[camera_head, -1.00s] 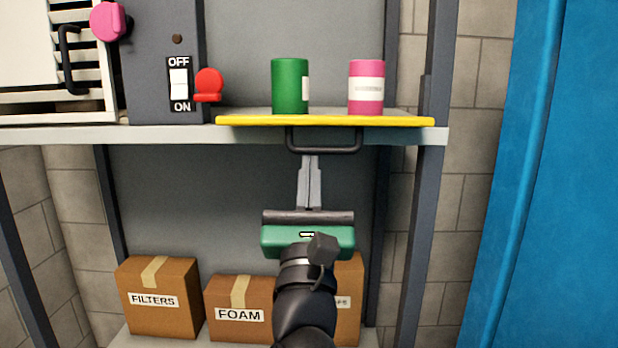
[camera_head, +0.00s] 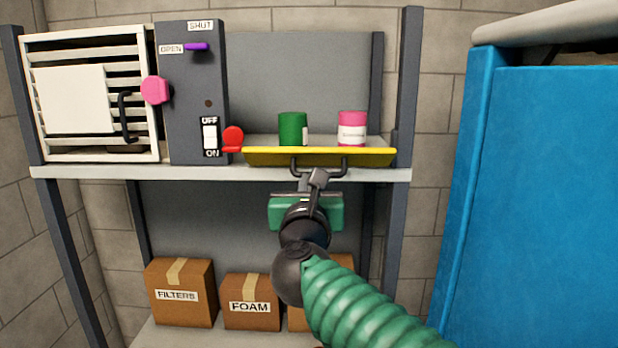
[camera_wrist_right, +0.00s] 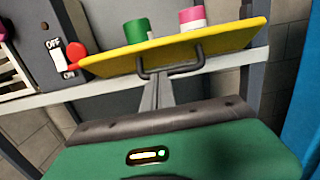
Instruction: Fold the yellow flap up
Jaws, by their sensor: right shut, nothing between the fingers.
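The yellow flap (camera_head: 370,158) is at the front edge of the upper shelf, and a dark bar handle (camera_head: 345,165) hangs from it. It appears slightly tilted, with its yellow face showing. My right gripper (camera_head: 318,178) is shut and empty. Its fingertips are at the handle, just under the flap; whether they touch it I cannot tell. In the right wrist view the shut fingers (camera_wrist_right: 156,88) point up at the handle (camera_wrist_right: 190,71) below the flap (camera_wrist_right: 225,42). My left gripper is out of view.
A green can (camera_head: 290,128) and a pink can (camera_head: 352,128) stand behind the flap's edge. A red knob (camera_head: 233,138) is at its left end, beside a grey switch box (camera_head: 190,120). Boxes (camera_head: 180,300) stand below. A blue panel (camera_head: 540,200) is at right.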

